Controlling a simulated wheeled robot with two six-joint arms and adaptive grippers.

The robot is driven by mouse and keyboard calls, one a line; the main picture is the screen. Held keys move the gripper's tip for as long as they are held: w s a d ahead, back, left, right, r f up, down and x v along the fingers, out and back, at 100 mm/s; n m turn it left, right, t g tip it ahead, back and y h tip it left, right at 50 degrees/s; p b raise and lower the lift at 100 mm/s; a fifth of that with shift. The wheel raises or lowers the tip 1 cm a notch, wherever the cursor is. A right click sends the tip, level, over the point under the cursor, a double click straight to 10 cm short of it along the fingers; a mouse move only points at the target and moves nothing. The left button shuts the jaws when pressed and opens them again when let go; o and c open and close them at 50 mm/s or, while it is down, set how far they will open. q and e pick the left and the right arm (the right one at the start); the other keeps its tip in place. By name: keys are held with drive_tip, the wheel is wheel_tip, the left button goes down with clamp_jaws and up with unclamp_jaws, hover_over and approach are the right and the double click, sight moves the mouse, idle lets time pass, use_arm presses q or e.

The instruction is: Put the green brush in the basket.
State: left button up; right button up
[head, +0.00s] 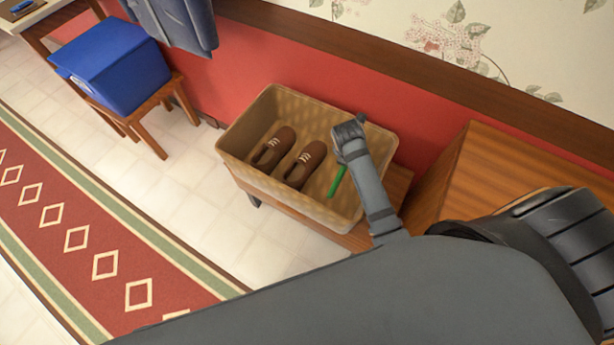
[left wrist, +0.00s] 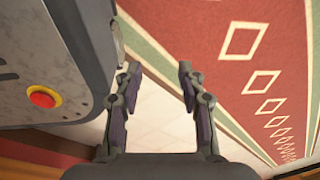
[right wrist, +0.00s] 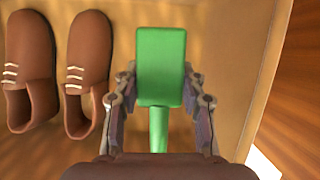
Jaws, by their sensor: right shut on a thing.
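The green brush (head: 337,181) is held in my right gripper (head: 347,150), inside the outline of the basket in the head view. In the right wrist view its broad green head (right wrist: 160,65) shows between the shut fingers, with the handle running back towards the palm. The tan woven basket (head: 236,142) holds a pair of brown shoes (head: 306,164) on its left side. The brush is over the basket's right side; I cannot tell whether it touches the bottom. My left gripper (left wrist: 158,85) is open and empty above the floor, seen only in the left wrist view.
The basket stands on a low wooden bench (head: 396,186) by the red wall. A wooden cabinet (head: 520,180) is close on the right. A blue box (head: 115,70) sits on a wooden stool at the left. A red patterned rug (head: 70,220) lies on the tiled floor.

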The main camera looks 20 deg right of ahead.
wheel_tip(320, 180, down, 3)
drive_tip(key=shift+s+r+m, duration=0.1)
drive_tip(key=shift+s+m, duration=0.05)
drive_tip(key=shift+m, duration=0.15)
drive_tip(key=shift+f, duration=0.35)
drive_tip(key=b, duration=0.2)
hover_over(345, 180)
drive_tip(key=a, duration=0.1)
drive_tip(key=f, duration=0.5)
drive_tip(key=shift+s+f, duration=0.4)
drive_tip(key=shift+f, duration=0.25)
wheel_tip(345, 180, down, 4)
drive_tip(key=shift+r+b, duration=0.15)
drive_tip(key=shift+b, duration=0.55)
use_arm(q)
drive_tip(key=w+f, duration=0.3)
drive_tip(key=shift+d, duration=0.2)
drive_tip(key=shift+s, duration=0.1)
